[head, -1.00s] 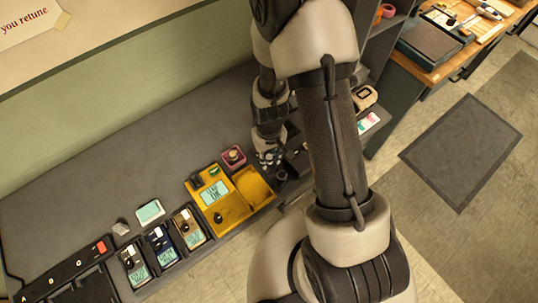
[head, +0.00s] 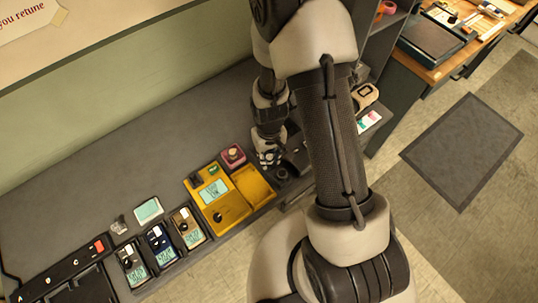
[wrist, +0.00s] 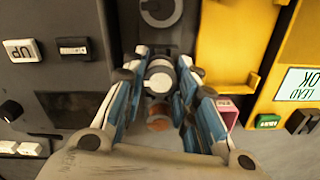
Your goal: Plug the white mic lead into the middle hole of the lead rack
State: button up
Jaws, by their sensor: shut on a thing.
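My gripper (wrist: 160,82) is shut on a white, rounded plug, which I take for the white mic lead (wrist: 158,72). The plug sits between the blue-padded fingers, over a dark grey strip that looks like the lead rack (wrist: 175,40). The fingers and plug cover the middle, so I cannot tell whether the plug's tip is in a hole. In the head view my gripper (head: 270,158) is low over the bench, beside the yellow tester, with its fingertips mostly hidden.
The yellow tester (head: 222,205), reading "LEAD OK", stands close on one side, and a dark box with an "UP" key (wrist: 75,75) on the other. A pink-purple block (head: 233,155) stands near my gripper.

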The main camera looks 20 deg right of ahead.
jog(key=shift+f, duration=0.3)
jog(key=o, duration=1.1)
notch_tip(320, 180, up, 12)
jog(key=shift+r, duration=0.1)
dwell(0.3)
jog(key=s+r+t, duration=0.1)
jog(key=s+r, duration=0.2)
jog(key=r, duration=0.4)
jog(key=s+r+t, duration=0.1)
jog(key=s+r, duration=0.1)
jog(key=r, duration=0.6)
jog(key=s+r+t, duration=0.1)
jog(key=s+r, duration=0.1)
jog(key=s, duration=0.1)
jog(key=s+r, duration=0.3)
jog(key=s+r+m+t, duration=0.1)
jog(key=s+r, duration=0.1)
jog(key=s, duration=0.2)
jog(key=shift+s+r+t, duration=0.1)
jog(key=shift+r+t, duration=0.05)
jog(key=shift+t, duration=0.15)
